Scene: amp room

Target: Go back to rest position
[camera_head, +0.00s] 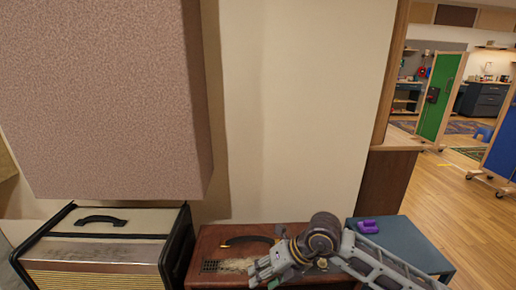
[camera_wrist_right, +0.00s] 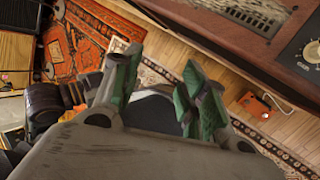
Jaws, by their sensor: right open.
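My right gripper (camera_head: 262,272) hangs in front of the brown amp (camera_head: 218,242), low in the middle of the head view. In the right wrist view its two green-padded fingers (camera_wrist_right: 160,84) stand apart with nothing between them. The brown amp's front, with a dial, fills the upper right of that view (camera_wrist_right: 238,30), apart from the fingers. My left gripper is in neither view.
A cream-topped amp with a black handle (camera_head: 110,222) stands at the left. A purple object (camera_head: 368,226) lies on a blue-grey box (camera_head: 410,244) at the right. A large pinkish panel (camera_head: 100,90) hangs above. Open wood floor (camera_head: 450,210) lies right.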

